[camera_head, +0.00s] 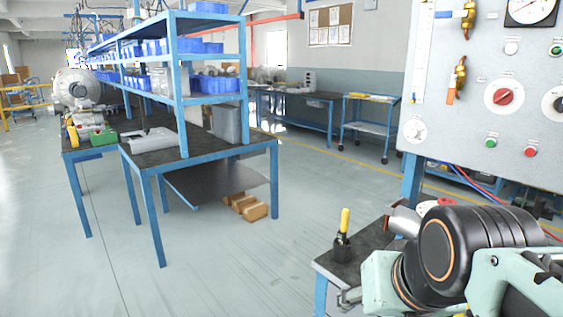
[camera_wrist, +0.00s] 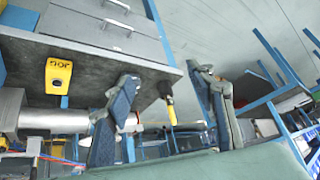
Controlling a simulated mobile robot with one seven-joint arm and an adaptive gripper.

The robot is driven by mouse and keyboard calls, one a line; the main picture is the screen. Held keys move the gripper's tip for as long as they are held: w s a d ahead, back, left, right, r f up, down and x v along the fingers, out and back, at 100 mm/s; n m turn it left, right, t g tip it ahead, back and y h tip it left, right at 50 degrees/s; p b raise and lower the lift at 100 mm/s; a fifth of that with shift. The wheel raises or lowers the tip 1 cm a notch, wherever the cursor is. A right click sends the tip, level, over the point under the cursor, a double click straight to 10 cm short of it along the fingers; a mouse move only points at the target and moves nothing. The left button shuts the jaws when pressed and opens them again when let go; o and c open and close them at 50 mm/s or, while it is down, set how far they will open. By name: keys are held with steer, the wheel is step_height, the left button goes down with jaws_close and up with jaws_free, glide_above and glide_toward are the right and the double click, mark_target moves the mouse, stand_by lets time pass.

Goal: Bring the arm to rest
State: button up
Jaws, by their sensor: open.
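My arm (camera_head: 470,255) is bent at the lower right of the head view, in front of a small bench and below the control panel. My gripper (camera_wrist: 165,82) shows in the wrist view with its two fingers wide apart. Nothing is held between them. A yellow-handled tool (camera_wrist: 171,110) appears in the gap beyond the fingers, apart from them. A yellow-handled tool (camera_head: 345,220) also stands in a black holder (camera_head: 342,249) on the bench in the head view. My arm hides much of that bench.
The control panel (camera_head: 470,125) with gauges, valves and knobs stands close above my arm. The dark bench top (camera_head: 365,238) lies beside it. A blue-framed workbench (camera_head: 205,145) with shelves stands left. Open floor (camera_head: 235,270) lies between. The wrist view shows drawers (camera_wrist: 105,30) and a yellow box (camera_wrist: 59,77).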

steer(key=s+f+n+g+p, duration=0.1)
steer(key=s+f+p, duration=0.1)
steer(key=s, duration=0.3)
step_height(320, 180, up, 21)
steer(key=w+p, duration=0.1)
steer(key=p, duration=1.9)
